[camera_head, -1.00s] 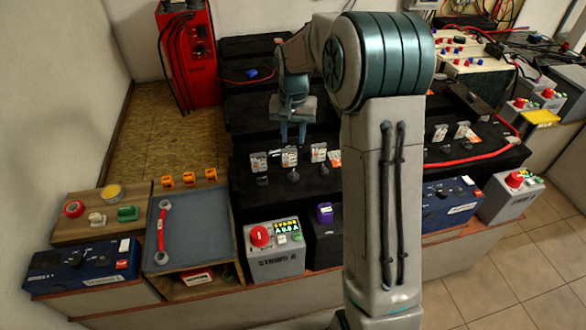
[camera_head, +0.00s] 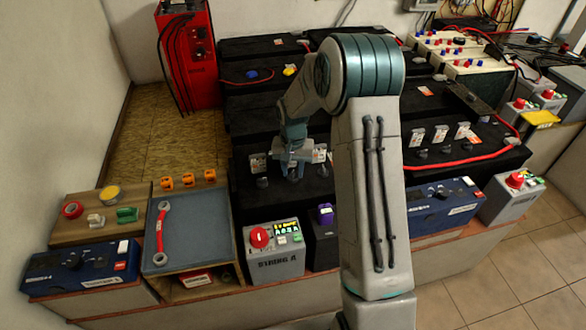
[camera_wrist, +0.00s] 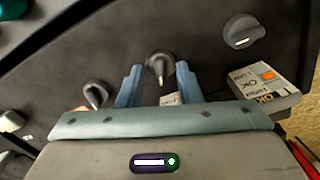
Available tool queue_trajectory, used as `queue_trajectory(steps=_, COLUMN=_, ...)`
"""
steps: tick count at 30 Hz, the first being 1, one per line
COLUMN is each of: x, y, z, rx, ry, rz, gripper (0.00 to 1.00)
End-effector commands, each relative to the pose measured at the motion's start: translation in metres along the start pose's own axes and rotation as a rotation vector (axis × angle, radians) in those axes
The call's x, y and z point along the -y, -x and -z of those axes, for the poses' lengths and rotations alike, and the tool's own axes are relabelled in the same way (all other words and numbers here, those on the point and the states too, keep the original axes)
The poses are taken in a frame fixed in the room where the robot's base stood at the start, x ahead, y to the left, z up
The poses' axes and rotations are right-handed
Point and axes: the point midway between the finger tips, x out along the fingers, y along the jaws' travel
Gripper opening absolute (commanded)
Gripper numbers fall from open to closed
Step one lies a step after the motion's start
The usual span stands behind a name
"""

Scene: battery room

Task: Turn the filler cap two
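Three dark filler caps with white pointer marks stand in a row on a black battery (camera_head: 245,212). In the wrist view the middle cap (camera_wrist: 159,66) lies between the fingertips of my gripper (camera_wrist: 159,74). The fingers are apart, one on each side of it; contact cannot be made out. One outer cap (camera_wrist: 243,32) is at upper right, the other (camera_wrist: 95,93) at left. In the head view my gripper (camera_head: 292,172) is down at the row and hides most of the middle cap. The left cap (camera_head: 262,182) shows beside it. No cap number is readable.
Small printed cards stand behind the caps; one card (camera_wrist: 265,90) is close to my right finger. A grey box with a red knob (camera_head: 272,262) and a blue tray with a wrench (camera_head: 190,225) are in front. A red charger (camera_head: 188,60) stands behind.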

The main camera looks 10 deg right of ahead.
Motion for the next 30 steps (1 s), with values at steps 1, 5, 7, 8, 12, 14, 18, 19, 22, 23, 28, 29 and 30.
queue_trajectory(steps=1, x=0.0000, y=0.0001, z=0.0000, rx=0.000, ry=0.000, rz=0.000, gripper=0.32)
queue_trajectory(steps=5, x=0.0000, y=0.0003, z=0.0000, rx=0.000, ry=0.000, rz=0.000, gripper=0.18)
queue_trajectory(steps=7, x=0.0000, y=0.0004, z=0.0000, rx=0.000, ry=0.000, rz=0.000, gripper=0.00)
queue_trajectory(steps=8, x=0.0000, y=0.0004, z=0.0000, rx=0.000, ry=0.000, rz=0.000, gripper=0.00)
queue_trajectory(steps=12, x=-0.0001, y=0.0006, z=0.0000, rx=0.000, ry=0.000, rz=0.000, gripper=0.00)
queue_trajectory(steps=14, x=-0.0001, y=0.0006, z=0.0000, rx=0.000, ry=-0.003, rz=0.000, gripper=0.00)
queue_trajectory(steps=18, x=-0.0001, y=0.0005, z=0.0001, rx=0.000, ry=-0.025, rz=-0.001, gripper=0.00)
queue_trajectory(steps=19, x=-0.0002, y=0.0004, z=0.0001, rx=0.000, ry=-0.035, rz=-0.001, gripper=0.00)
queue_trajectory(steps=22, x=-0.0001, y=0.0004, z=0.0002, rx=-0.001, ry=-0.077, rz=-0.001, gripper=0.00)
queue_trajectory(steps=23, x=0.0000, y=0.0003, z=0.0001, rx=-0.001, ry=-0.094, rz=-0.001, gripper=0.00)
queue_trajectory(steps=28, x=0.0000, y=0.0003, z=0.0002, rx=-0.001, ry=-0.216, rz=-0.002, gripper=0.00)
queue_trajectory(steps=29, x=0.0005, y=0.0004, z=0.0000, rx=-0.001, ry=-0.242, rz=-0.001, gripper=0.00)
queue_trajectory(steps=30, x=0.0001, y=0.0004, z=0.0001, rx=-0.001, ry=-0.279, rz=-0.001, gripper=0.00)
